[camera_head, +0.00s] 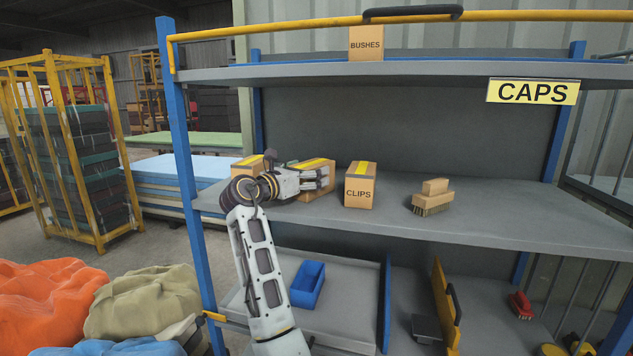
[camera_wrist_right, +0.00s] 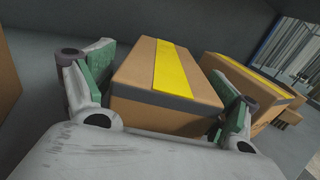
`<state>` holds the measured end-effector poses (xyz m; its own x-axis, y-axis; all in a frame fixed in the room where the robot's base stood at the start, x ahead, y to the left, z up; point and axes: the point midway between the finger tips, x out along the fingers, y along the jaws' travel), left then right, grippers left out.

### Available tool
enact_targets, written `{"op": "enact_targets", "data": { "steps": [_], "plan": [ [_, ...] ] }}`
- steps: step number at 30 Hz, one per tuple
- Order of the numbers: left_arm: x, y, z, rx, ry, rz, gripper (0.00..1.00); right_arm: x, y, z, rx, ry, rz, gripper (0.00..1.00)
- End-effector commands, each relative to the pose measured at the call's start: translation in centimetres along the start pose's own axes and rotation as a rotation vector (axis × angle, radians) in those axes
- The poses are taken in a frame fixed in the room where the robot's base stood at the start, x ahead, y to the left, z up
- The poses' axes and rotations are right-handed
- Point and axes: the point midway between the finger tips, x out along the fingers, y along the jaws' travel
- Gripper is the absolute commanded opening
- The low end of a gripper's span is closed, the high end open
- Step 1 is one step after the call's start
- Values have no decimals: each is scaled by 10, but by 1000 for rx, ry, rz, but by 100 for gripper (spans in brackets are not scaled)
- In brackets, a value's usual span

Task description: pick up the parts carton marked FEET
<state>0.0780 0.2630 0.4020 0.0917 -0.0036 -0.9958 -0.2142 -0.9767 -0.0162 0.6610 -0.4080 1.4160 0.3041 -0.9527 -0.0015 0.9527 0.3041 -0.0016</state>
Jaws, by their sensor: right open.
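A brown carton with yellow tape (camera_head: 316,194) stands on the middle shelf, partly hidden by my right gripper (camera_head: 312,179). In the right wrist view this carton (camera_wrist_right: 165,78) lies between the two green-padded fingers of my right gripper (camera_wrist_right: 160,95). The fingers are open, with a gap at the left finger; the right finger is close to the carton's side, and I cannot tell if it touches. Its label is hidden, so I cannot read FEET on any carton. My left gripper is not in view.
The CLIPS carton (camera_head: 360,186) stands close on the right, with a wooden brush (camera_head: 432,198) farther right. Another taped carton (camera_head: 243,170) is on the left, partly behind my arm. The BUSHES carton (camera_head: 366,43) is on the shelf above. The middle shelf's right part is clear.

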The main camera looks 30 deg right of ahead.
Motion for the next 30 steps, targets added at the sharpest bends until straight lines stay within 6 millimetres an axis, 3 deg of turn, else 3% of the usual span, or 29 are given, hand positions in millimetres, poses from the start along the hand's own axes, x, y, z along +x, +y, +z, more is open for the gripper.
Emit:
{"op": "enact_targets", "data": {
  "steps": [19, 30],
  "plan": [
    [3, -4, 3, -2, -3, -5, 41, -3, -2, 0, 0, 0, 0, 88],
    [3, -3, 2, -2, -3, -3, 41, -3, -2, 0, 0, 0, 0, 41]
  ]
}}
